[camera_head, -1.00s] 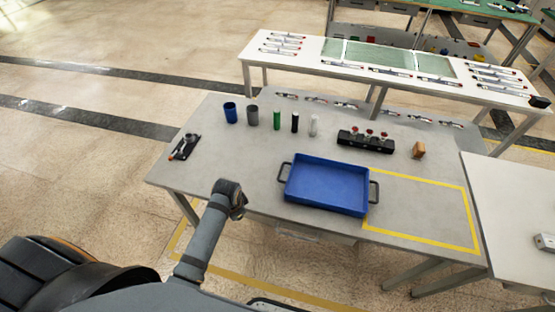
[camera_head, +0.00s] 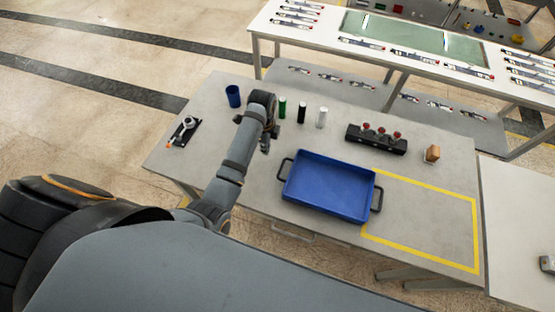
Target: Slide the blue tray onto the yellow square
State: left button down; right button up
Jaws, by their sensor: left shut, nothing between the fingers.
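The blue tray (camera_head: 328,186) lies on the grey table with a dark handle at each short end. Its right end lies at the left side of the yellow square (camera_head: 420,221), which is a taped outline on the table's right part. The square's inside is mostly bare. My left gripper (camera_head: 267,143) is shut and empty, above the table to the upper left of the tray, apart from its left handle. My right gripper is not in view.
A blue cup (camera_head: 233,96), a green cylinder (camera_head: 282,107), a black one (camera_head: 302,112) and a white one (camera_head: 321,117) stand along the back. A black rack (camera_head: 376,139) and a wooden block (camera_head: 432,154) stand behind the tray. A tool (camera_head: 184,131) lies at left.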

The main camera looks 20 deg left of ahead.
pick_arm(q)
notch_tip(320, 180, down, 4)
jog(key=shift+w+f, duration=0.1)
jog(key=f, duration=0.3)
jog(key=shift+w+f+p, duration=0.3)
jog(key=shift+f+p, duration=0.1)
jog(key=d+p, duration=0.1)
jog(key=d, duration=0.2)
jog(key=shift+s+d, duration=0.1)
jog(key=shift+s, duration=0.05)
jog(key=shift+d+p, duration=0.3)
jog(key=shift+d, duration=0.1)
jog(key=shift+f, duration=0.1)
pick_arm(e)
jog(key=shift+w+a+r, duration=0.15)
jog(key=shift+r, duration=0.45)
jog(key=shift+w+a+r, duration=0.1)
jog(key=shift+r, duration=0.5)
